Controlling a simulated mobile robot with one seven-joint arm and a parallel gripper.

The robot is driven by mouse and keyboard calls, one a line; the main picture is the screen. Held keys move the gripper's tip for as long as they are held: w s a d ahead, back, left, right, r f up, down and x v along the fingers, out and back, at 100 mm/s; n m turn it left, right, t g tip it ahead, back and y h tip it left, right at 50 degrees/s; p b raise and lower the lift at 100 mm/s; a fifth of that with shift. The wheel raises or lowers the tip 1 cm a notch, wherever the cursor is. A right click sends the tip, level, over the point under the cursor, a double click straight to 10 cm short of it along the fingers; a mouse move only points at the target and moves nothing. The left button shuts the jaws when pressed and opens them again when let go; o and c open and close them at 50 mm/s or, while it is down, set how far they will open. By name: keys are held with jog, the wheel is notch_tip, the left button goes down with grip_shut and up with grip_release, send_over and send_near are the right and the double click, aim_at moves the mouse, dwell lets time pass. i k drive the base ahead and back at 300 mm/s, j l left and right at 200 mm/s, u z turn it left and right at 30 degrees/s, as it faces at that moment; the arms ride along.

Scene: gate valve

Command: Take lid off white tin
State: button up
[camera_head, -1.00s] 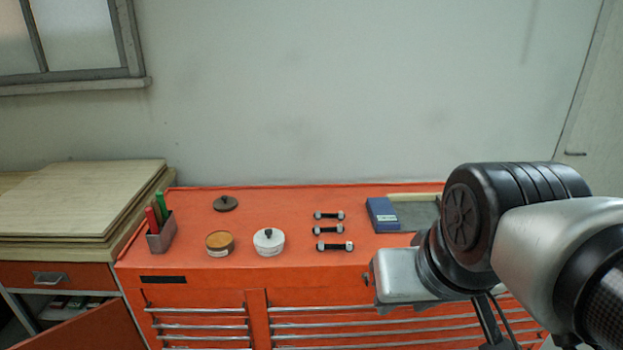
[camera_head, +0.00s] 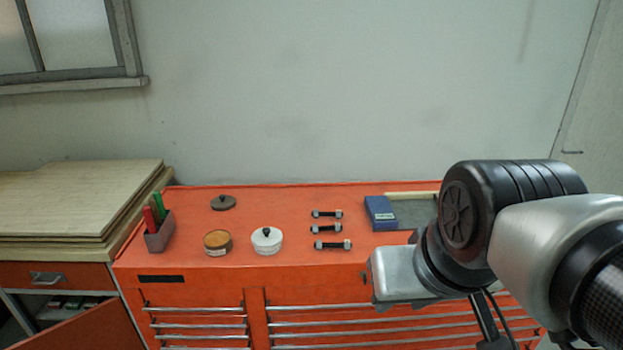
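The white tin (camera_head: 266,246) stands upright on the orange tool chest, left of the picture's middle. Its white lid (camera_head: 267,236) with a black knob sits on top. My arm fills the right side of the view, well to the right of the tin and apart from it. My gripper's fingers cannot be made out; the arm's end runs down towards the bottom edge.
Left of the white tin is a brown tin (camera_head: 217,246), with a dark knobbed lid (camera_head: 223,202) lying behind. Further left is a pen holder (camera_head: 159,236). To the right are several bolts (camera_head: 327,228), a blue box (camera_head: 381,213) and a grey tray (camera_head: 415,212). Boards (camera_head: 80,200) lie at left.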

aim_at(265, 239)
jog(key=i+j, duration=0.45)
jog(key=j, duration=0.15)
jog(key=i+j, duration=0.45)
jog(key=j, duration=0.1)
